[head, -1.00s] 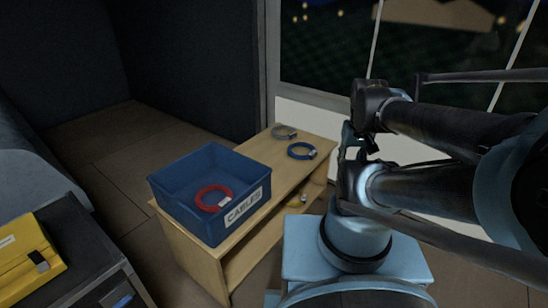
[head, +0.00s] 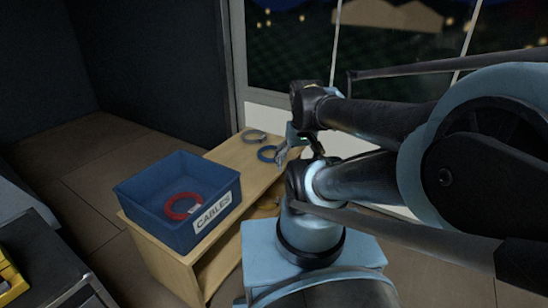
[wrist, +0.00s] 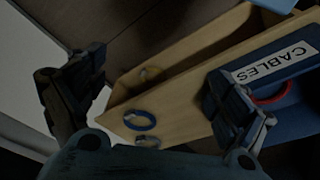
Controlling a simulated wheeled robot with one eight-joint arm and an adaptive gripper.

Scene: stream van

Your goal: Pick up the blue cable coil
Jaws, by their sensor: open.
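The blue cable coil (head: 261,155) lies flat on the wooden shelf top, toward its far end. My gripper (head: 288,148) is just right of it in the head view and partly covers its right side. In the wrist view the blue coil (wrist: 126,121) shows whole, low between the spread fingers. My gripper (wrist: 160,88) is open and empty there, with nothing between its fingertips. The coil appears apart from both fingers; the exact height of the gripper above it is hard to tell.
A grey coil (head: 254,138) lies close beside the blue one. A blue bin labelled CABLES (head: 139,208) stands on the near end of the wooden shelf unit (head: 238,157), with a red coil (head: 171,208) inside. A yellowish item (head: 267,207) is on the lower shelf. A window wall stands behind.

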